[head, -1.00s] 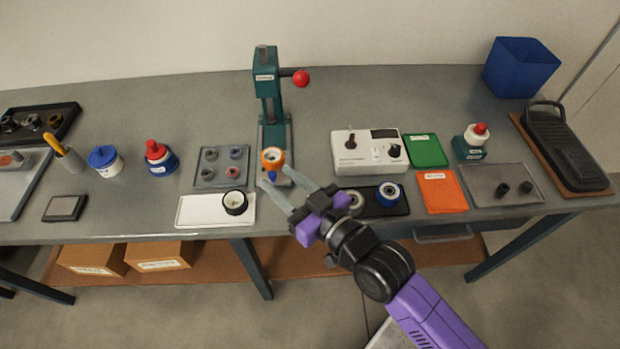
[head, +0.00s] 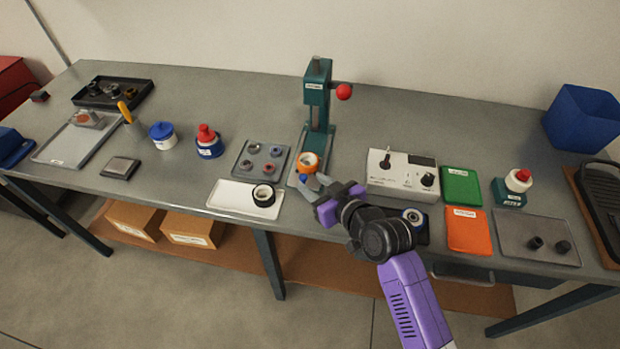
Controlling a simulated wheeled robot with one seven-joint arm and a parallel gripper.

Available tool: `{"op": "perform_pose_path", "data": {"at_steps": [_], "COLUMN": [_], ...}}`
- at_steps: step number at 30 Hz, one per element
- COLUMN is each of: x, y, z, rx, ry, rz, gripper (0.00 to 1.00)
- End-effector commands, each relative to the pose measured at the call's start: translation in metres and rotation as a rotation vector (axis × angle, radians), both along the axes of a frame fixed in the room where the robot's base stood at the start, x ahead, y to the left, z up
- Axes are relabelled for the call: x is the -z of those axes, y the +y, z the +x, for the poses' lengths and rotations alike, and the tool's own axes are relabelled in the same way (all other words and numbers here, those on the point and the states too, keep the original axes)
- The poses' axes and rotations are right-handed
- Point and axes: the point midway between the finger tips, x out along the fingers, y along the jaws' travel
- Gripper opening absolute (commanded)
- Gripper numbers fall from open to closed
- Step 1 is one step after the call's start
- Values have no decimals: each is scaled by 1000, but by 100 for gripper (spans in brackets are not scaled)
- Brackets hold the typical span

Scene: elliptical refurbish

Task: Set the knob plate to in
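A teal bench press (head: 318,100) with a red ball handle (head: 343,92) stands at the middle of the bench. At the front of its base is a round orange knob (head: 308,162) with a pale centre. A small blue part shows just below it. I cannot tell which part is the knob plate or how it is set. My gripper (head: 312,183) is at the front of the press base, its grey fingers just below the orange knob. The fingers are partly hidden by its purple body, and I cannot tell whether they touch the knob.
A white tray (head: 228,196) with a black-and-white ring (head: 263,195) lies left of my gripper. A grey tray of small rings (head: 244,163) is behind it. A white control box (head: 376,181) stands to the right, beside green (head: 461,187) and orange (head: 467,232) pads.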

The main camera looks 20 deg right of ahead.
Motion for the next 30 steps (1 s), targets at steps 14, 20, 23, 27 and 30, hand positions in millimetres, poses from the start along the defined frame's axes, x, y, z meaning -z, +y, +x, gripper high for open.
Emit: {"op": "perform_pose_path", "data": {"at_steps": [14, 20, 23, 27, 30], "x": [11, 11, 11, 11, 11], "y": [4, 4, 4, 4, 4], "z": [27, 27, 27, 26, 26], "rx": [1, 1, 1, 1, 1], "ry": [0, 0, 0, 0, 0], "rz": [-1, 0, 0, 0, 0], "gripper": [40, 24, 4, 0, 0]}}
